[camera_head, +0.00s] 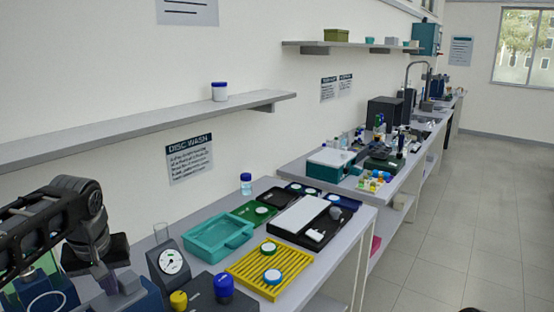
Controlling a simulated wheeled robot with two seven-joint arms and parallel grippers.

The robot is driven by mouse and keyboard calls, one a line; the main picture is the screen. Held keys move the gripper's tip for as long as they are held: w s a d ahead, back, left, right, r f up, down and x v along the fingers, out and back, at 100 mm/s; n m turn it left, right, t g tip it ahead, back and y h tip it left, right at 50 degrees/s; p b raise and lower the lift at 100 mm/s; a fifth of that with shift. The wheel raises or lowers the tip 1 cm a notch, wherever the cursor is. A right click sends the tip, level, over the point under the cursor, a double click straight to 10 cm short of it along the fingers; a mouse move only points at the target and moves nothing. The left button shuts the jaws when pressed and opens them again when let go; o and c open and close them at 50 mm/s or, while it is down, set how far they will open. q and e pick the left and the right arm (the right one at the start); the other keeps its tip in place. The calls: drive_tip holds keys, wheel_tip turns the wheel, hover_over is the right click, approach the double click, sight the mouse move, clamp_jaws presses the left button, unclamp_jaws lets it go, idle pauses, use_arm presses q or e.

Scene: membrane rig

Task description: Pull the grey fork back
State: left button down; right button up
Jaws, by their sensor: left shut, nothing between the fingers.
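My left gripper (106,284) points down over the rig at the lower left, its black arm coming in from the left edge. Its fingers are shut and look empty. A small grey piece (128,284), which may be the grey fork, shows right beside the fingertips. I cannot tell whether they touch. The arm and gripper hide much of the rig around it. A round white dial gauge (171,262) on a dark housing stands just right of it. My right gripper is not in view.
Blue (223,285) and yellow (179,300) knobs stand near the gauge. A yellow rack (245,276), a teal tray (201,240) and a green tray (243,210) lie on the bench to the right. A wall shelf (140,129) runs above. The floor at right is clear.

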use_arm(q)
drive_tip(key=shift+w+d+p, duration=0.5)
drive_tip(key=shift+w+d, duration=0.1)
drive_tip(key=shift+w, duration=0.25)
drive_tip(key=shift+s+a+b, duration=0.3)
drive_tip(key=shift+s, duration=0.2)
wheel_tip(320, 180, up, 6)
drive_tip(key=p, duration=0.4)
drive_tip(key=shift+f+p, duration=0.2)
drive_tip(key=shift+p, duration=0.15)
drive_tip(key=shift+r, duration=1.2)
